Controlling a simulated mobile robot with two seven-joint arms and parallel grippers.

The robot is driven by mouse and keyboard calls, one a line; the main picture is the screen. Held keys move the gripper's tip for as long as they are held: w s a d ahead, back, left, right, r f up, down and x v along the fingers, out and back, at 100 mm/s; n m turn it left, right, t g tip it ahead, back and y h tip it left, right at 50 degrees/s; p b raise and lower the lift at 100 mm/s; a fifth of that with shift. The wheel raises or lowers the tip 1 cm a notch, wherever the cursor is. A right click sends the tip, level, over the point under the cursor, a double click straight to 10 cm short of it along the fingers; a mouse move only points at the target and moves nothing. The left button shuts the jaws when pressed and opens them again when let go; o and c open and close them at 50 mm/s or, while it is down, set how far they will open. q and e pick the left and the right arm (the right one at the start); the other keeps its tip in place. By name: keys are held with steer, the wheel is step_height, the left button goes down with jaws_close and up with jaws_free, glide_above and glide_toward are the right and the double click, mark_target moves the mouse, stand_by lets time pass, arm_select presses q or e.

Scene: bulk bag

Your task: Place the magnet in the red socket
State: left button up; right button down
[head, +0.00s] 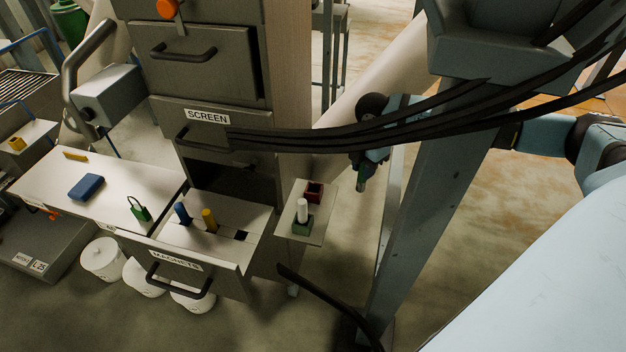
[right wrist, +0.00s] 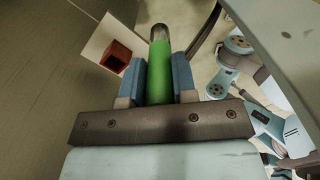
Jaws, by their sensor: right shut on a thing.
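My right gripper (head: 365,160) hangs in the air to the right of the small side shelf. In the right wrist view the gripper (right wrist: 159,80) is shut on a green cylindrical magnet (right wrist: 159,84) with a metallic end, held between two blue fingers. The red socket (head: 314,190) is a small open box at the back of the shelf. It also shows in the right wrist view (right wrist: 116,56), left of the magnet's tip and apart from it. My left gripper is not in view.
The open drawer marked MAGNETS (head: 176,262) holds a blue cylinder (head: 182,213) and a yellow one (head: 209,220). A grey post (head: 420,200) stands right of the gripper.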

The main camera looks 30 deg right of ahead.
steer(key=w+a, duration=0.8)
steer(key=w, duration=0.2)
step_height(320, 180, down, 7)
steer(key=shift+s+a+f+b, duration=0.1)
steer(key=shift+s+b, duration=0.05)
steer(key=shift+b, duration=0.8)
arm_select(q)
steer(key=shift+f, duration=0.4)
arm_select(e)
steer(key=c, duration=0.9)
jaws_free()
